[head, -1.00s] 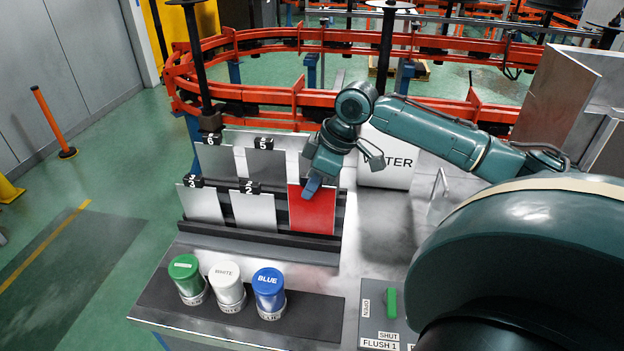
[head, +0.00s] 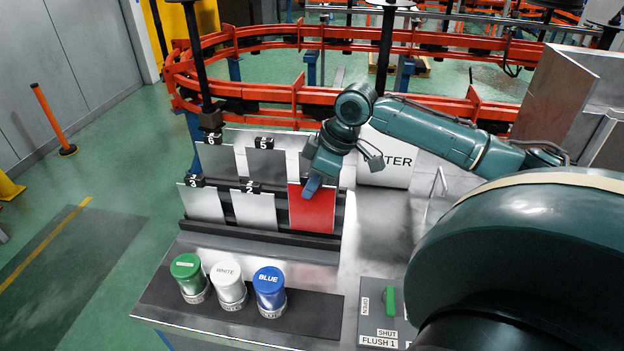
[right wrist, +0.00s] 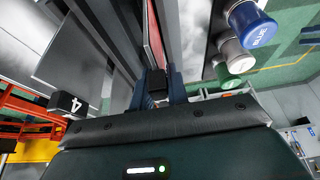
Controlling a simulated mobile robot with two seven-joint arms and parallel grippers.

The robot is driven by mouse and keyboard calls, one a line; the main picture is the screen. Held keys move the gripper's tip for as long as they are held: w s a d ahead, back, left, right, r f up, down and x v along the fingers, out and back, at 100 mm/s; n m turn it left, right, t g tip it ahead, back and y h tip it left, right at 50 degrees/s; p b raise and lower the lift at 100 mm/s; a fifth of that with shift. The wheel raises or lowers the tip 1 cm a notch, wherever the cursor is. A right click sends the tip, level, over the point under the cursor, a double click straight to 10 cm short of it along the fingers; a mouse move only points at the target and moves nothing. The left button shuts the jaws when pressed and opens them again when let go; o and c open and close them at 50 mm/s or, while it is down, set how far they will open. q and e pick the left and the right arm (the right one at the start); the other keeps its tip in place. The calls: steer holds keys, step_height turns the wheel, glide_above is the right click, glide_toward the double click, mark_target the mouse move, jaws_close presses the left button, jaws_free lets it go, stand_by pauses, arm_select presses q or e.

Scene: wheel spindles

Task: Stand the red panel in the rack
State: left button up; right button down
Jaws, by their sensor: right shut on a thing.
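The red panel (head: 313,212) stands nearly upright at the right end of the front row of the rack (head: 262,238), beside two grey-white panels. Its lower edge is at the dark front rail; I cannot tell whether it is fully seated. My right gripper (head: 312,188) is shut on the panel's top edge, reaching in from the right. In the right wrist view the gripper (right wrist: 158,85) shows its two blue fingers close together, with a thin strip of the red panel (right wrist: 154,40) beyond them. The slot tag behind the gripper is hidden. My left gripper is not in view.
Grey panels (head: 252,210) fill front places 2 and 3, and more stand in the back row at 5 (head: 266,165) and 6. Green, white and blue capped jars (head: 269,288) stand in front of the rack. A white WATER box (head: 388,158) stands behind right.

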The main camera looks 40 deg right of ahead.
mark_target(311, 205)
steer(key=shift+f, duration=1.85)
steer(key=c, duration=1.3)
jaws_free()
